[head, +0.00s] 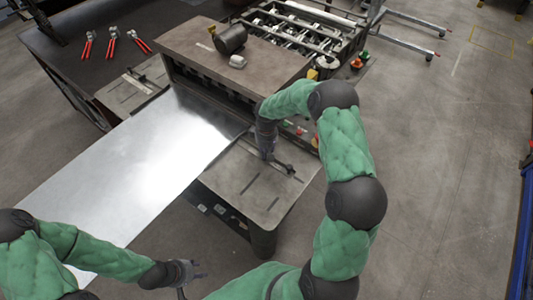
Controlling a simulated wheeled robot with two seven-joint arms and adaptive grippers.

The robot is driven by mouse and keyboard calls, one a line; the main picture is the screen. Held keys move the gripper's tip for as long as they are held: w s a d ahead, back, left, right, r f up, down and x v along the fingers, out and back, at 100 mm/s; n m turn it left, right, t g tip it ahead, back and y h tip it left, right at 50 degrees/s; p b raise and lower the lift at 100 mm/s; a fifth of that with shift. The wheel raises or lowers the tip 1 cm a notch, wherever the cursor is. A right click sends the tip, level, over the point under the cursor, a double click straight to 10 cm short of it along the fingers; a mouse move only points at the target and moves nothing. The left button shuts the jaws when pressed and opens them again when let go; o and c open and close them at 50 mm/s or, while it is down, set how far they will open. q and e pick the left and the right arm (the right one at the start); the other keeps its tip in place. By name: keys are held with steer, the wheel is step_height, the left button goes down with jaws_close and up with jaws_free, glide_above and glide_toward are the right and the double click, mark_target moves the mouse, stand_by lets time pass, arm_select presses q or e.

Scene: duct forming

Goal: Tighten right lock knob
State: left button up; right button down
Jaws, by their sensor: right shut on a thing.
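My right gripper (268,156) points down at the slotted right side table (248,188) of the machine. It is shut on the right lock knob at the left part of a small dark guide bar (285,167). The knob itself is hidden by the gripper, so its turn cannot be seen. My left gripper (191,281) is at the bottom of the head view, with its fingers apart and empty. It is off the near right edge of the metal sheet and well away from the knob.
A large shiny metal sheet (130,165) runs from the forming machine (240,45) toward the lower left. A similar left side table (130,92) has its own guide bar. Several red-handled pliers (112,43) lie on a dark bench.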

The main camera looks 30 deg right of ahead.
steer(key=m+b, duration=0.2)
steer(key=m, duration=0.1)
steer(key=shift+a+f+m, duration=0.1)
steer(key=shift+m, duration=0.2)
steer(key=m+b, duration=0.3)
steer(key=m, duration=0.1)
steer(key=shift+a+m, duration=0.15)
steer(key=shift+m, duration=0.15)
steer(key=m+b, duration=0.1)
steer(key=m, duration=0.2)
steer(key=shift+a+m+b, duration=0.1)
steer(key=shift+m+b, duration=0.2)
steer(key=shift+a+m+b, duration=0.1)
steer(key=shift+m+b, duration=0.55)
steer(key=shift+m, duration=1.15)
steer(key=c, duration=1.2)
jaws_free()
